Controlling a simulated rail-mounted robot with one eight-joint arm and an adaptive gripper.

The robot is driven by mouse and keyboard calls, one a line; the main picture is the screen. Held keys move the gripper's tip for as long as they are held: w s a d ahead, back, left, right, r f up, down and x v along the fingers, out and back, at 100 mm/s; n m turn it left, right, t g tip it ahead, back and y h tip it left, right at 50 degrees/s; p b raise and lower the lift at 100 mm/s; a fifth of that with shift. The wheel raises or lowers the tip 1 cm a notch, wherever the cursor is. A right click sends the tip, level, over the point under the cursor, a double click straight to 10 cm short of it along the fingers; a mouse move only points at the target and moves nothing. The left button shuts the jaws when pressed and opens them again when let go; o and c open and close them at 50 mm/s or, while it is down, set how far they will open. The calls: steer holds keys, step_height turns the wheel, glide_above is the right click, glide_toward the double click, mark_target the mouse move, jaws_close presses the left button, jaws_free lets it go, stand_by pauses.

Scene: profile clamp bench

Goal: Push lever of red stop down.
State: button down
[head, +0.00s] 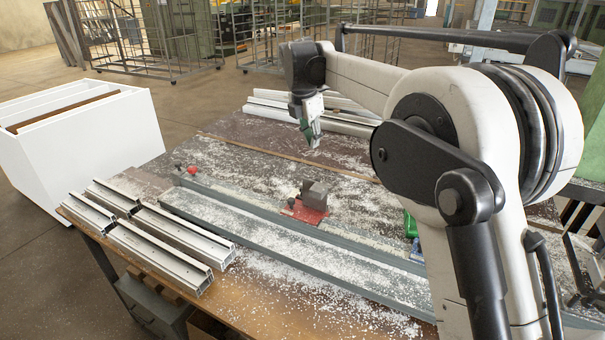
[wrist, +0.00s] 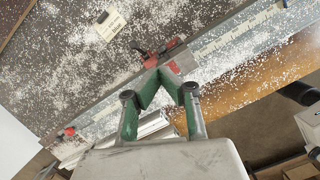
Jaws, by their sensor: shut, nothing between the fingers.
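The red stop (head: 308,211) sits on the grey rail near the middle of the bench, with a dark grey block (head: 314,193) at its back. In the wrist view a red stop (wrist: 151,58) with a dark lever-like part lies just beyond my fingertips. My gripper (head: 314,143) hangs above the bench, apart from the stop and behind it in the head view. In the wrist view its green fingers (wrist: 165,76) meet at the tips, shut and empty. The exact lever position is too small to tell.
Another red piece (head: 192,170) sits at the rail's far left end. Aluminium profiles (head: 160,240) lie at the front left, and more (head: 330,118) lie at the back. A white cabinet (head: 110,125) stands left. Pale chips cover the bench. A pale block (wrist: 110,25) shows in the wrist view.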

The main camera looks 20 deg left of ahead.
steer(key=a+f+n, duration=0.3)
steer(key=a+f, duration=0.1)
steer(key=a, duration=0.3)
steer(key=shift+w+a+f, duration=0.15)
steer(key=shift+a, duration=0.1)
steer(key=shift+f, duration=0.1)
steer(key=w+d+p+x, duration=0.1)
steer(key=w+p+x, duration=0.1)
steer(key=x, duration=1)
steer(key=shift+w+d+p, duration=0.15)
steer(key=shift+d+p, duration=0.05)
steer(key=shift+p, duration=0.2)
steer(key=shift+d+g, duration=0.1)
steer(key=shift+g, duration=0.2)
